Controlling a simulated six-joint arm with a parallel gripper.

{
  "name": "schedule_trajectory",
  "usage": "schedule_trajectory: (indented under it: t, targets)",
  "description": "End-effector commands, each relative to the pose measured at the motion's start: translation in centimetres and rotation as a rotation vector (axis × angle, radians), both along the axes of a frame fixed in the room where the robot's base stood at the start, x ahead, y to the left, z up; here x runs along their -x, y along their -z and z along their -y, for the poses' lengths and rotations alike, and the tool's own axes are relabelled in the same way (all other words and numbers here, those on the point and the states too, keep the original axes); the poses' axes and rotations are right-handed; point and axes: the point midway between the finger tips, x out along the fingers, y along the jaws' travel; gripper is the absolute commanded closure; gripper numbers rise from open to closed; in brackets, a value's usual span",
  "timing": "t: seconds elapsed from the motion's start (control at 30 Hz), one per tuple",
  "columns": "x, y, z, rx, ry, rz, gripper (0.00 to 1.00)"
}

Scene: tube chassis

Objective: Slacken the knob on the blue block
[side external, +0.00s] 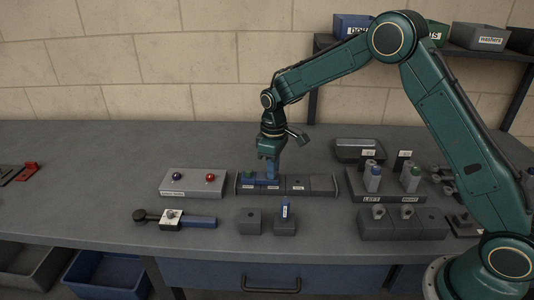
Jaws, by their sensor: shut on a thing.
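My gripper (270,154) points down over the left part of a long dark grey tray (320,184) with labelled sections. It is shut on a blue block (271,170), which stands upright between the jaws and reaches down to the tray. Whether it touches the tray floor is too small to tell. No knob can be made out on this block; the jaws hide its top.
Left of the tray, a grey box (193,183) carries a dark and a red knob. A blue-handled tool (198,221) lies in front. Right are a rack (387,196) with blue-topped and green-topped parts and grey blocks (420,224).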

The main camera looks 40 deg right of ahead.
Motion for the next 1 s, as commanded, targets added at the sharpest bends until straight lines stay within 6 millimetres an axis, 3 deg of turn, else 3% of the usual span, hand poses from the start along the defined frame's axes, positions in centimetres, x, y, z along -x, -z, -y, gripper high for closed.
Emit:
schedule_trajectory:
  t: [0.5,1.0]
  targets:
    - [-0.1,0.03,0.03,0.0,-0.447,0.002,1.0]
    - [-0.1,0.09,0.02,0.0,-0.589,0.001,1.0]
